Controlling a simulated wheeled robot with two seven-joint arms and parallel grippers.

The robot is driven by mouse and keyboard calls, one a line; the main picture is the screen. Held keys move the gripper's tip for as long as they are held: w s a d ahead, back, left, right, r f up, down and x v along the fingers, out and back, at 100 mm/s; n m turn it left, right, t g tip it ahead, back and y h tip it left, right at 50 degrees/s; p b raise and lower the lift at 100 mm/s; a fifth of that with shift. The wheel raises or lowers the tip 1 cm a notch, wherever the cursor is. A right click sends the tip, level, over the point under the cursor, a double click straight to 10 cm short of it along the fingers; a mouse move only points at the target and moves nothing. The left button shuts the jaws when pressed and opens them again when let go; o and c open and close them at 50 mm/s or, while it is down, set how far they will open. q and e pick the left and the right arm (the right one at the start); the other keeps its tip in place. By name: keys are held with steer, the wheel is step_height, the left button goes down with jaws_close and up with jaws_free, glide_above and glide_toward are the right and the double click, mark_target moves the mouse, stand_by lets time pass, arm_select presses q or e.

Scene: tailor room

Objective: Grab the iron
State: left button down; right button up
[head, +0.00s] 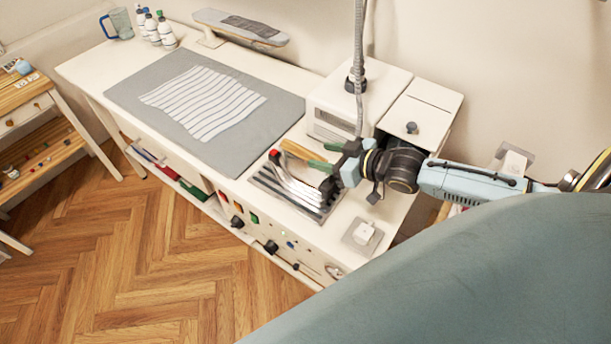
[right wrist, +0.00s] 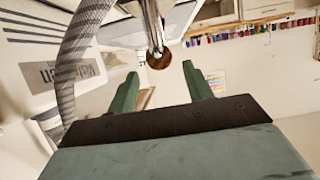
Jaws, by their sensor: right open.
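The iron (head: 292,180) rests on a ribbed metal stand (head: 268,186) near the front edge of the white worktable. It has a wooden handle (head: 299,151) and a red part at its left end. My right gripper (head: 319,157) is open at the right end of the handle, its green fingers pointing left. In the right wrist view a round wooden end (right wrist: 158,59) with metal parts shows beyond and between the open fingers (right wrist: 160,88). I cannot tell whether the fingers touch it. My left gripper is not in view.
A white box (head: 340,108) and a lidded unit (head: 422,105) stand behind my right gripper. A grey hose (head: 358,50) hangs there and crosses the left of the right wrist view. A grey mat with striped cloth (head: 203,103) lies left. Bottles (head: 157,30) stand at the far left.

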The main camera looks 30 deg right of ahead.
mark_target(312, 154)
steer(key=shift+a+f+x, duration=0.1)
steer(key=shift+x, duration=1.15)
steer(key=shift+a+f+x, duration=0.1)
steer(key=shift+f+x, duration=0.05)
steer(key=shift+x, duration=1.05)
steer(key=shift+s, duration=0.2)
jaws_close()
steer(key=shift+w+r, duration=0.2)
steer(key=shift+r, duration=0.15)
